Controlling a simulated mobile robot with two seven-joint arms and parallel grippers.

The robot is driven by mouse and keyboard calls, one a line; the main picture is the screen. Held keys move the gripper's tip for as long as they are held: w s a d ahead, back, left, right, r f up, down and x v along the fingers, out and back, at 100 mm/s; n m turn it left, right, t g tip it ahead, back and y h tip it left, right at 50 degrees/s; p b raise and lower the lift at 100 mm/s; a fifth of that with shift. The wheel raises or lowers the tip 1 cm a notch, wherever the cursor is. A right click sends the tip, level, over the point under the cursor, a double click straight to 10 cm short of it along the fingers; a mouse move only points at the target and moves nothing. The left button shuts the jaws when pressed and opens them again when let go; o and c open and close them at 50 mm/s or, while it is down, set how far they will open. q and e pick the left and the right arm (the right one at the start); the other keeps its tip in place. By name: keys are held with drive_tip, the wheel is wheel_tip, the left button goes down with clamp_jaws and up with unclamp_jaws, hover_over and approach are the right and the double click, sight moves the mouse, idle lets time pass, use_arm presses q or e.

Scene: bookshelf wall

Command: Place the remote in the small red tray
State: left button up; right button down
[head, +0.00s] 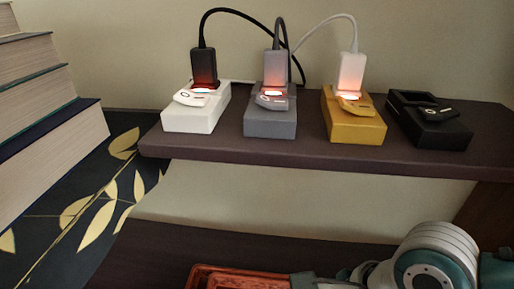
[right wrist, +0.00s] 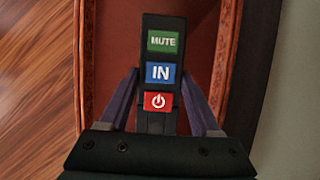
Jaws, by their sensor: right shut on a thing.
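The remote (right wrist: 158,57) is a slim black bar with green MUTE, blue IN and red power buttons. My right gripper (right wrist: 158,76) is shut on it, one finger on each side. The small red tray (right wrist: 226,60) lies behind the remote in the right wrist view, its rims to the left and right. I cannot tell whether the remote touches the tray's floor. In the head view the tray (head: 199,273) is at the bottom edge, partly cut off, beside my right arm. The remote is not clear there. My left gripper is not in view.
An upper shelf (head: 300,160) overhangs behind the tray. It holds a white box (head: 190,120), a grey box (head: 270,126), a yellow box (head: 356,126) and a black box (head: 440,135), with cabled plugs over several. Stacked books (head: 50,140) stand left. The lower shelf (head: 230,240) behind the tray is clear.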

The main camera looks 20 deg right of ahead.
wheel_tip(320, 180, down, 8)
drive_tip(key=b, duration=0.4)
drive_tip(key=shift+r+b, duration=0.15)
drive_tip(key=shift+b, duration=0.15)
drive_tip(key=shift+r, duration=0.15)
drive_tip(key=shift+c, duration=0.5)
unclamp_jaws()
